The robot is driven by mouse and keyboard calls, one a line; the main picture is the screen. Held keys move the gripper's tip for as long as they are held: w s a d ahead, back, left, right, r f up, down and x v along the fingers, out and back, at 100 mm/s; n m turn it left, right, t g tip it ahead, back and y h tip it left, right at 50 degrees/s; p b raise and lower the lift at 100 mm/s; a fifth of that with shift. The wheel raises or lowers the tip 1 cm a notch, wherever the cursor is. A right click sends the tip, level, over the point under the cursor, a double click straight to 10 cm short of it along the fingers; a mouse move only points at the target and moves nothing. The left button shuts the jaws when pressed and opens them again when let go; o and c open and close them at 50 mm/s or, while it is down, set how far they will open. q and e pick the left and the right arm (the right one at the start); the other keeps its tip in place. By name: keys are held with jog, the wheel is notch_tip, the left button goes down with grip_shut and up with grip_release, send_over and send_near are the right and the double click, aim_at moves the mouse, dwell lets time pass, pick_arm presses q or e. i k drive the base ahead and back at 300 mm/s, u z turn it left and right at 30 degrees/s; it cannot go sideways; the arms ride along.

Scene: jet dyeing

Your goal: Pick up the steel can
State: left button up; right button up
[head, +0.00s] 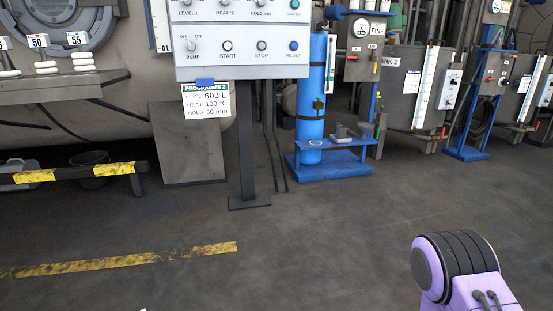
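Small grey metal pieces stand on the low blue stand (336,165) at the foot of the blue cylinder, in the middle of the head view. One is a short grey round piece (341,131), with another grey piece (365,129) just right of it. They are too small for me to tell whether either is the steel can. A purple and black part of my own arm shows at the lower right, far in front of the stand. Neither gripper shows.
A control panel (243,45) stands on a post (245,140) ahead. A yellow-black barrier (75,173) with a dark bucket (92,168) behind it is at left. Steel tanks (404,80) line the right back. The floor (300,240) in front is clear, with a yellow stripe (120,261).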

aim_at(341, 130)
jog(key=z, duration=0.45)
jog(key=i, duration=2.6)
jog(key=z, duration=0.8)
jog(key=i, duration=1.8)
jog(key=z, duration=0.1)
